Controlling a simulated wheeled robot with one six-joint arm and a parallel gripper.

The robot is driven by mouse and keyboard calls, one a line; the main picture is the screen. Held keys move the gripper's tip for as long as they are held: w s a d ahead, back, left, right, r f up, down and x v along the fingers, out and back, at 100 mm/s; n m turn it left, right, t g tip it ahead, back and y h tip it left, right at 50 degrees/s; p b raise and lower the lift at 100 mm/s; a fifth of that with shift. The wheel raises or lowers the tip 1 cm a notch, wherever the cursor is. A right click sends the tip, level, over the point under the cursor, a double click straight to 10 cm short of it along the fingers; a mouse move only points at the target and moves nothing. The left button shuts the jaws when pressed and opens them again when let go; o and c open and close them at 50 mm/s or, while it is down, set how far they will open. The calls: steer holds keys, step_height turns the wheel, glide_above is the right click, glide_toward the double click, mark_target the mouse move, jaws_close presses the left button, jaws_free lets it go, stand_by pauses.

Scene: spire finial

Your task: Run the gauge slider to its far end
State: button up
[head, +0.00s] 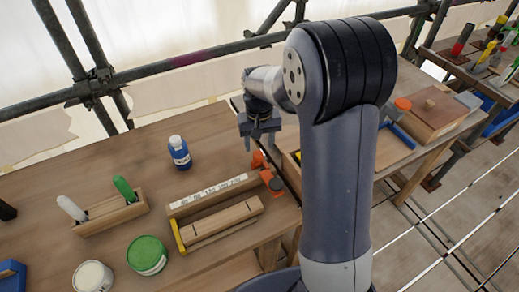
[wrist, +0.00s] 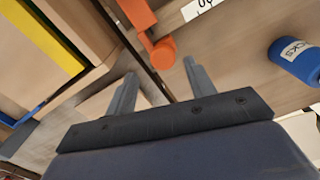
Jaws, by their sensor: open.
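The gauge is a wooden fixture with a white numbered strip (head: 212,190) along its back, and a wooden bar in front of it. A yellow piece (head: 179,237) is at its left end. An orange part (head: 275,184), apparently the slider with its knob, is at the right end of the strip. This orange part (wrist: 140,14) also shows in the wrist view, with a rounded knob (wrist: 162,53) nearest me. My gripper (head: 259,146) is open and empty, pointing down just behind the orange part. In the wrist view the knob appears just beyond my fingertips (wrist: 161,72), with no clear contact.
A blue bottle (head: 179,152) stands behind the gauge. A wooden holder (head: 108,214) with green and white handles, a green tin (head: 147,255) and a white tin (head: 92,277) are at left. Another bench with a wooden box (head: 430,112) is at right, across a gap.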

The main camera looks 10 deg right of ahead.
mark_target(257, 155)
step_height(257, 155, up, 7)
stand_by(0.3)
steer(key=shift+f, duration=0.1)
step_height(257, 155, down, 11)
steer(key=shift+r+p, duration=0.1)
steer(key=shift+p, duration=0.2)
steer(key=shift+s+a, duration=0.15)
steer(key=shift+a, duration=0.35)
steer(key=shift+d+r, duration=0.1)
